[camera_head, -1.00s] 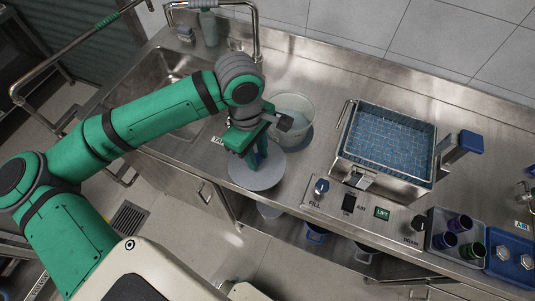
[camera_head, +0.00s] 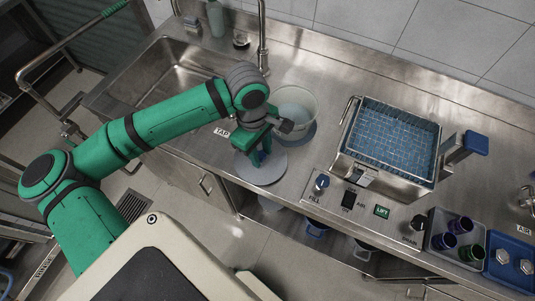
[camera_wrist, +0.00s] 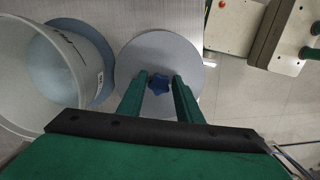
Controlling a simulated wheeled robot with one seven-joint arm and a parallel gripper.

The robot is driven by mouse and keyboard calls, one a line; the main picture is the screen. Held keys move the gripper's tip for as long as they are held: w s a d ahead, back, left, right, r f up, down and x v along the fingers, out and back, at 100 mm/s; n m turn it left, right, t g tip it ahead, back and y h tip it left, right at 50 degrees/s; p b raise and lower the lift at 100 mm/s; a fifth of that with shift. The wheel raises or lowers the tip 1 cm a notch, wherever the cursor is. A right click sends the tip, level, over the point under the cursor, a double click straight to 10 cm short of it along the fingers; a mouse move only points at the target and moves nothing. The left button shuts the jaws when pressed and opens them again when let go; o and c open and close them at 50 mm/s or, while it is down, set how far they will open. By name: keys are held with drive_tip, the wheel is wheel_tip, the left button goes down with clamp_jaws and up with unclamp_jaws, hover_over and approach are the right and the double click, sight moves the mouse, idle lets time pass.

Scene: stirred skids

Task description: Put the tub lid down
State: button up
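The tub lid is a round pale grey disc (camera_head: 262,172) with a blue star-shaped knob (camera_wrist: 158,84). My gripper (camera_head: 261,158) is above the lid with its fingers pointing down. In the wrist view, the two green fingers (camera_wrist: 160,76) are on either side of the knob, close against it, and seem shut on it. The lid is level at the counter's front edge; I cannot tell whether its underside touches the counter. The tub (camera_head: 297,101) is translucent and uncovered, and stands just behind and right of the lid. It also shows in the wrist view (camera_wrist: 88,85).
Right of the tub is a steel basin (camera_head: 391,139) of blue liquid with a control panel (camera_head: 337,203) in front. A tray with purple and green cups (camera_head: 456,237) stands far right. The counter's front edge is close.

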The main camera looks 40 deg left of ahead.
drive_tip(key=shift+o, duration=0.9)
